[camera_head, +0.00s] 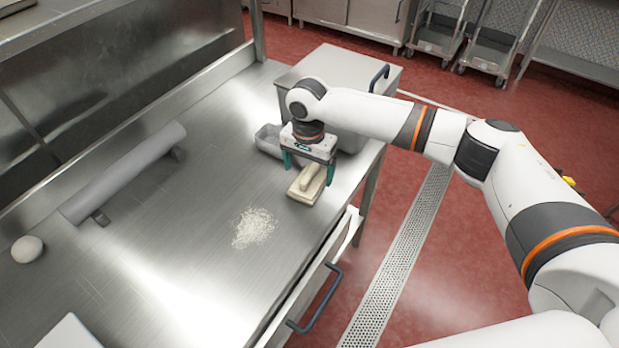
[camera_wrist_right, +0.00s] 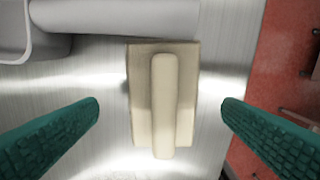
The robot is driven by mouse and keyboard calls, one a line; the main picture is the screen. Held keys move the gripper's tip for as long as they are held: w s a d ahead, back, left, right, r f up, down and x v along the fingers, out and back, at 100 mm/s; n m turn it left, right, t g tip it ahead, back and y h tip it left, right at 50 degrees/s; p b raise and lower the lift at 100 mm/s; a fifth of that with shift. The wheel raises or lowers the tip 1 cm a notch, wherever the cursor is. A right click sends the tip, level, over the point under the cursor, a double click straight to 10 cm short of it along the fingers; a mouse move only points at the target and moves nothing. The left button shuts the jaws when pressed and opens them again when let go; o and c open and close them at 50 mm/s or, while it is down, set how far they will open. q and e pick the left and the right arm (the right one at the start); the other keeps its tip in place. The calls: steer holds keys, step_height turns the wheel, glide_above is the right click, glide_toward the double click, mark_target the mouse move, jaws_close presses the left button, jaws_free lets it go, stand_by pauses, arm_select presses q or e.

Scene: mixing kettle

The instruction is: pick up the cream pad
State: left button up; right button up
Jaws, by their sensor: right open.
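The cream pad (camera_head: 304,192) lies flat on the steel table near its right edge. It is a rectangular block with a raised bar-like handle along its top. In the right wrist view the cream pad (camera_wrist_right: 137,100) sits between the two teal fingers, with a gap on each side. My right gripper (camera_head: 308,176) is open, with its fingers on either side of the pad in the head view. In the right wrist view my right gripper (camera_wrist_right: 160,115) touches nothing that I can see. My left gripper is not in view.
White powder (camera_head: 254,228) lies in front. A grey roller-like bar (camera_head: 125,172) and a white ball (camera_head: 27,249) are at the left. A drawer handle (camera_head: 318,300) juts out at the front.

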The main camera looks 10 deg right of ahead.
mark_target(310, 172)
step_height(310, 172, down, 2)
steer(key=shift+s+d+f, duration=0.1)
steer(key=shift+s+f, duration=0.05)
steer(key=shift+f, duration=0.5)
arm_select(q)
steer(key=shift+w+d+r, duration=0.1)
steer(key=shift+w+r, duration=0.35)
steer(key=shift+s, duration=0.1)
arm_select(e)
steer(key=shift+c, duration=0.2)
steer(key=c, duration=1)
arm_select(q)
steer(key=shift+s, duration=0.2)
arm_select(e)
steer(key=shift+c, duration=0.2)
steer(key=shift+r, duration=0.1)
